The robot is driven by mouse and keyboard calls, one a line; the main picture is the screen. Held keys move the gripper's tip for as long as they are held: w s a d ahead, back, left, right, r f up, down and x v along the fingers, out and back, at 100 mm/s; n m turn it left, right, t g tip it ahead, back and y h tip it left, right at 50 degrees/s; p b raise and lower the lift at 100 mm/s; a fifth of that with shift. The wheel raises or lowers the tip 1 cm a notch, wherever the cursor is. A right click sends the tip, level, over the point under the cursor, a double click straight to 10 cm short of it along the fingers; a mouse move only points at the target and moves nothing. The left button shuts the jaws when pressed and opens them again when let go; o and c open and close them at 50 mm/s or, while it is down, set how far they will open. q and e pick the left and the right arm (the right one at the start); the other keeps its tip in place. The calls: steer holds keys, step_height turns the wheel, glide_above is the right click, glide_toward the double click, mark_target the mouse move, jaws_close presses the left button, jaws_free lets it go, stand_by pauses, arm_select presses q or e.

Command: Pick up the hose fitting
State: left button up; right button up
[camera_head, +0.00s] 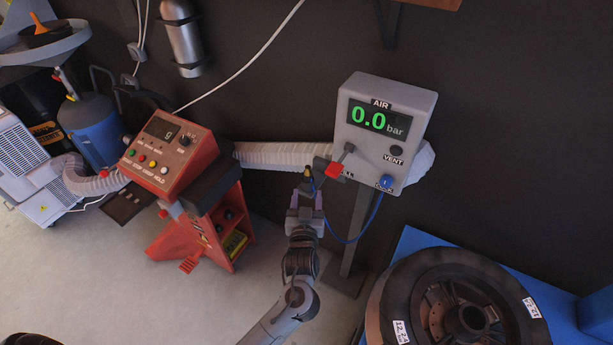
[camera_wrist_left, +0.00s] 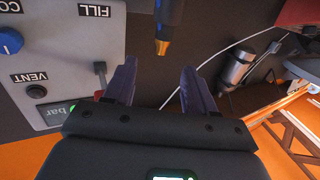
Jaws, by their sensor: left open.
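The hose fitting (camera_head: 308,173) is a small dark piece with a brass-coloured end, beside the left side of the grey air panel. In the left wrist view the fitting (camera_wrist_left: 163,28) hangs from the top edge, beyond my fingertips and roughly in line with the gap between them. My left gripper (camera_head: 306,197) is open and empty just below the fitting, pointing up at it. Its two dark fingers (camera_wrist_left: 158,75) stand apart in the left wrist view. I cannot tell the exact distance to the fitting. My right gripper is not in view.
The grey air panel (camera_head: 358,146) reads 0.0 bar; a red-ended lever (camera_head: 334,169) juts out close to my gripper. A blue hose (camera_head: 345,242) loops below it. A red machine (camera_head: 170,158) stands left, a tyre (camera_head: 455,300) on a blue lift lower right.

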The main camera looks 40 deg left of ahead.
mark_target(308, 171)
arm_select(q)
steer(key=x, duration=0.3)
steer(key=b+x, duration=0.1)
steer(key=x, duration=0.1)
steer(key=shift+w+a+r, duration=0.2)
steer(key=shift+a+r, duration=0.1)
steer(key=shift+r, duration=0.05)
steer(key=shift+w+a+f, duration=0.1)
steer(key=shift+w+a, duration=0.15)
steer(key=shift+w, duration=0.05)
steer(key=shift+b+x, duration=0.65)
steer(key=shift+x, duration=1.6)
steer(key=shift+c, duration=0.2)
jaws_close()
steer(key=shift+r, duration=0.25)
